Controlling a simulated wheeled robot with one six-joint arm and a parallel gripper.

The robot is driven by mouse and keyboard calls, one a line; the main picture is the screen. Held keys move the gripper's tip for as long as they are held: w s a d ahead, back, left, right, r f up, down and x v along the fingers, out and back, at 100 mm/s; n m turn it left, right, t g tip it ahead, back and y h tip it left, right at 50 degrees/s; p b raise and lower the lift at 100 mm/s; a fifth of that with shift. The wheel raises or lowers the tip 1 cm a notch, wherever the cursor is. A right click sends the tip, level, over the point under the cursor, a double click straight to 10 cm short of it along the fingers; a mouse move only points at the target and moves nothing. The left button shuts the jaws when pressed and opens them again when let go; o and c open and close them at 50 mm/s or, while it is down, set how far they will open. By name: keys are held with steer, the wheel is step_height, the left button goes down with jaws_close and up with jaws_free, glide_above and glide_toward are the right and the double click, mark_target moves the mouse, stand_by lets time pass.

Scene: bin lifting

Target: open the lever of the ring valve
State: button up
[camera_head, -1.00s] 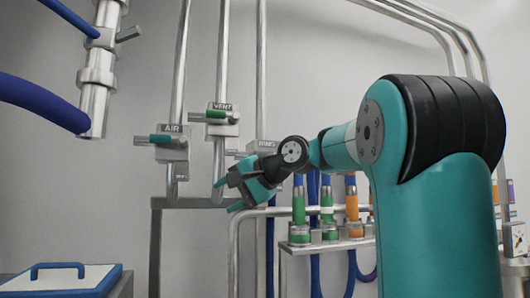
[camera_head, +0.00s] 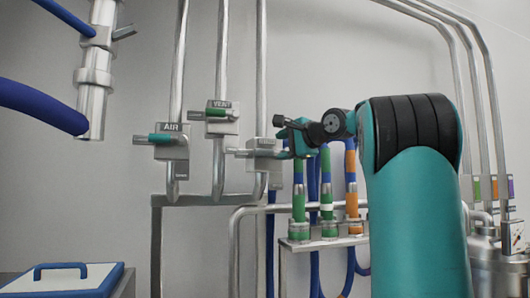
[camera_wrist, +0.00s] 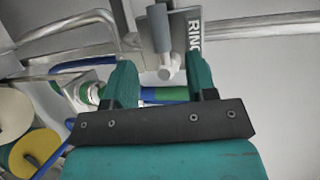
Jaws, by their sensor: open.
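The ring valve (camera_head: 262,158) sits on the right vertical pipe in the head view, with its grey lever (camera_head: 236,152) pointing left, roughly level. In the wrist view the lever's grey handle (camera_wrist: 159,28) and its pale pivot (camera_wrist: 167,69) show beside the RING label (camera_wrist: 194,37). My gripper (camera_head: 282,138) is just right of the valve in the head view and partly overlaps it. In the wrist view my gripper (camera_wrist: 160,62) has its two teal fingers apart, with the pivot seen between and beyond the tips. Contact cannot be told.
The air valve (camera_head: 170,150) and the vent valve (camera_head: 221,128), both with green levers pointing left, are left of the ring valve. Green and orange hose couplings (camera_head: 326,190) stand below my gripper. A blue-handled white lid (camera_head: 62,278) lies at lower left.

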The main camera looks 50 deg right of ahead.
mark_target(269, 152)
steer(key=p+x, duration=0.1)
steer(key=x, duration=0.7)
steer(key=shift+w+p, duration=0.1)
steer(key=shift+p, duration=0.3)
steer(key=shift+c, duration=0.5)
jaws_close()
